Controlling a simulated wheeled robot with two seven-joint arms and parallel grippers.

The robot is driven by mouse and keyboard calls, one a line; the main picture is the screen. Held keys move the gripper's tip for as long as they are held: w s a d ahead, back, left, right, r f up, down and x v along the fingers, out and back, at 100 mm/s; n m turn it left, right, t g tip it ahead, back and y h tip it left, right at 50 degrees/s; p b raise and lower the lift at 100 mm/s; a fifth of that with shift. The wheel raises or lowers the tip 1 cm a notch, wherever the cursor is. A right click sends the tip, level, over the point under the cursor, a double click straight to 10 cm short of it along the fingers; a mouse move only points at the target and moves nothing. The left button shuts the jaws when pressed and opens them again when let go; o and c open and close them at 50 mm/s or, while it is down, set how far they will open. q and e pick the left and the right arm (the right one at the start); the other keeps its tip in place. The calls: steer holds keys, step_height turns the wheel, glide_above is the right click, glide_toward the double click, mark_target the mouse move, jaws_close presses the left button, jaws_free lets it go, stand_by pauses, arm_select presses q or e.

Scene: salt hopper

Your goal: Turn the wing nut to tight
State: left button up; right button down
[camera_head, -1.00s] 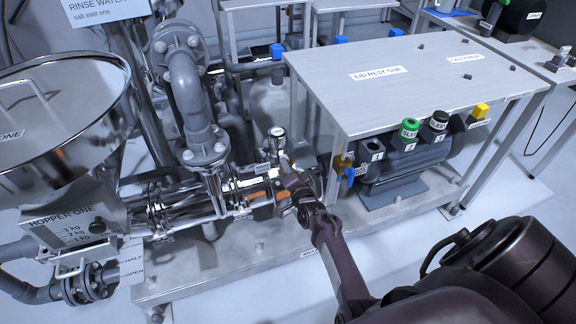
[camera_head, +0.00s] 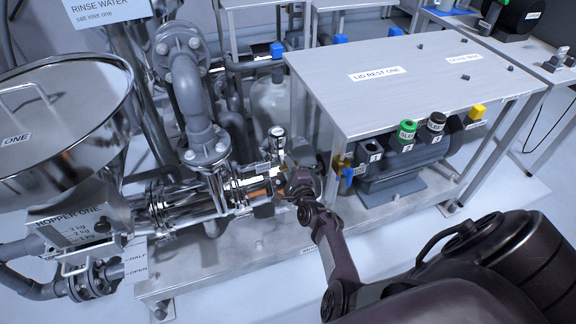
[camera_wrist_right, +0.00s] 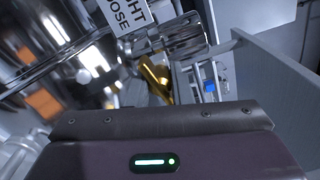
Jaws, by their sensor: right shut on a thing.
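My right gripper (camera_head: 280,188) is at the right end of the shiny steel pipe (camera_head: 185,208), by the clamp next to the gauge. The brass wing nut (camera_wrist_right: 154,80) shows in the right wrist view, just beyond my gripper's dark body, beside shiny steel clamp parts (camera_wrist_right: 172,40). My right gripper is shut on the wing nut; the fingertips themselves are hard to make out. A white label (camera_wrist_right: 125,12) reading "...GHT" and "...OOSE" is above the nut. In the head view the nut is hidden by my gripper. My left gripper is out of view.
A small round gauge (camera_head: 277,132) stands just above the clamp. The lid rest table (camera_head: 400,85) is close on the right, with a motor (camera_head: 395,165) under it. Hopper one (camera_head: 65,120) is at the left. A blue-handled valve (camera_head: 348,172) sits right of my gripper.

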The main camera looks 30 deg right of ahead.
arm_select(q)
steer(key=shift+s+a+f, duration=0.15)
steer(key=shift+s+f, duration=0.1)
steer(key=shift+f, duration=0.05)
arm_select(e)
steer(key=shift+m, duration=0.5)
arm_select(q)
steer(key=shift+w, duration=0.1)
arm_select(e)
steer(key=c, duration=1.3)
jaws_free()
steer(key=shift+s, duration=0.1)
steer(key=shift+s+a+p, duration=0.1)
steer(key=shift+s+p, duration=0.15)
steer(key=shift+p, duration=0.15)
arm_select(q)
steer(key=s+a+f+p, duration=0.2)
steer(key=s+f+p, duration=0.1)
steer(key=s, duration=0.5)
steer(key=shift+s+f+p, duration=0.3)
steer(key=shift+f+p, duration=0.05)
steer(key=shift+p, duration=0.15)
arm_select(e)
steer(key=shift+v, duration=3.55)
